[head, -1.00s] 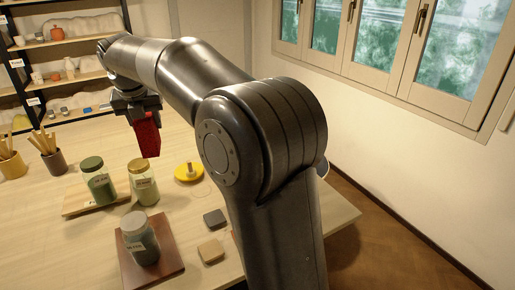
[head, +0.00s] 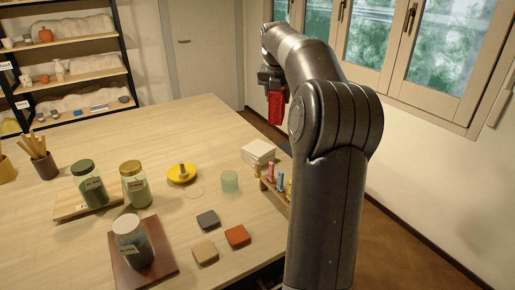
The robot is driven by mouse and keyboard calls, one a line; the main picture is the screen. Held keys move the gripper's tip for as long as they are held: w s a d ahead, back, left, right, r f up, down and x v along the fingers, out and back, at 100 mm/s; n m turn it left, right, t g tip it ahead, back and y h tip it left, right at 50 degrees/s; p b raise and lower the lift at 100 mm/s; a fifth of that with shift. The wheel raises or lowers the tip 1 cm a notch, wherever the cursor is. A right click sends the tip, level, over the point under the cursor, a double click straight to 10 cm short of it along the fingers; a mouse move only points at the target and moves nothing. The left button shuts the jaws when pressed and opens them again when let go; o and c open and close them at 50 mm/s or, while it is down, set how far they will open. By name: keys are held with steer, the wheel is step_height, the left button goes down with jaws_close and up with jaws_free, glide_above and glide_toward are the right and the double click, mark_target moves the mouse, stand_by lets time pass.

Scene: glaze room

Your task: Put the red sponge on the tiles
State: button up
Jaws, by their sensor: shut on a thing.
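My gripper (head: 272,84) is shut on the red sponge (head: 277,108), a bright red block that hangs down from the jaws. It is in the air near the table's far right edge, above and apart from the tiles. The tiles (head: 258,152) look like a low stack of pale square pieces on the table near its right edge. Nothing shows on top of the stack. My forearm stands close to the right of it.
A wooden rack with coloured pegs (head: 271,172) stands just in front of the tiles, partly behind my arm. Left of it are a pale green cup (head: 230,182) and a yellow dish (head: 182,173). Grey, tan and orange-red squares (head: 237,236) lie nearer. Jars (head: 135,185) stand left.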

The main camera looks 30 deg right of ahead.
step_height(320, 180, down, 5)
steer(key=s+d, duration=0.1)
steer(key=d, duration=0.2)
steer(key=shift+w+a+f, duration=1.15)
steer(key=shift+w+f, duration=0.35)
steer(key=shift+f, duration=0.35)
steer(key=shift+w+a+f, duration=1.1)
steer(key=shift+w+f, duration=0.4)
steer(key=shift+f, duration=0.35)
steer(key=shift+w+a+f, duration=1.15)
steer(key=shift+w+f, duration=0.35)
steer(key=shift+f, duration=0.35)
steer(key=o, duration=1)
steer(key=shift+f, duration=0.15)
steer(key=shift+c, duration=0.2)
